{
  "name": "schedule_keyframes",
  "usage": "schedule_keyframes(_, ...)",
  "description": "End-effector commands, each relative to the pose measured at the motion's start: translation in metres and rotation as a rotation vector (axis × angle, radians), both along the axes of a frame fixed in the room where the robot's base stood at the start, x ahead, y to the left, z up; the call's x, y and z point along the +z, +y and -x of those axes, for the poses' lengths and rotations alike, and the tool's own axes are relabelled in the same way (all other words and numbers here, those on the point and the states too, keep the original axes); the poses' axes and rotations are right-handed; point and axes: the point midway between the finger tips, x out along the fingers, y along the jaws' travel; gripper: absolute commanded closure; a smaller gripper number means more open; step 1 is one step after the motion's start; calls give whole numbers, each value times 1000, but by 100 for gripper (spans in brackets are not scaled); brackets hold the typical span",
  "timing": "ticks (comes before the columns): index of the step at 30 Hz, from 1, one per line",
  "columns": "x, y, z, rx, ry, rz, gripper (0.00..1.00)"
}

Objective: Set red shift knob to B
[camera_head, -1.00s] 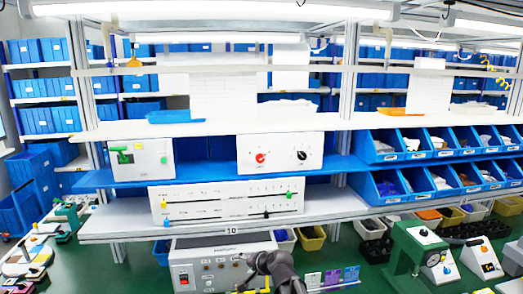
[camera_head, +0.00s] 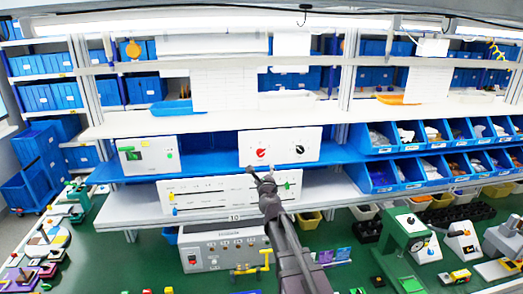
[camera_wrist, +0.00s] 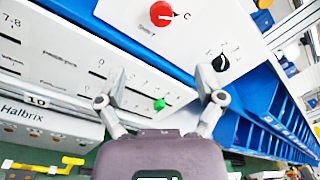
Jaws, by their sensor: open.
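The red knob (camera_head: 261,153) sits on the left half of a white panel (camera_head: 280,162) on the blue shelf. In the wrist view the red knob (camera_wrist: 162,13) is at the top, with a letter C printed to its right; other position letters are too small or cut off. A black knob (camera_head: 299,149) is to its right on the same panel and also shows in the wrist view (camera_wrist: 220,62). My gripper (camera_head: 258,172) is below the red knob, apart from it. In the wrist view my gripper (camera_wrist: 160,85) has its fingers spread wide, with nothing between them.
A white slider panel (camera_head: 215,196) with a green slider (camera_wrist: 159,104) stands on the shelf below. The blue shelf edge (camera_head: 215,160) runs in front of the knob panel. A grey box (camera_head: 215,250) stands beneath. Blue bins (camera_head: 380,178) are at the right.

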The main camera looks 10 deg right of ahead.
Motion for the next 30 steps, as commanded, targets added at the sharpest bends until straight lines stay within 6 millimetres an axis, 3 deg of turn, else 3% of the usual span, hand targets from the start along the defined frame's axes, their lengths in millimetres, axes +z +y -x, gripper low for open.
schedule_keyframes(17, 0, -2, -7, -7, 0, -9, 13)
schedule_keyframes(23, 0, -4, -25, -7, 0, -8, 13)
schedule_keyframes(30, 0, -7, -60, -8, 1, -8, 13)
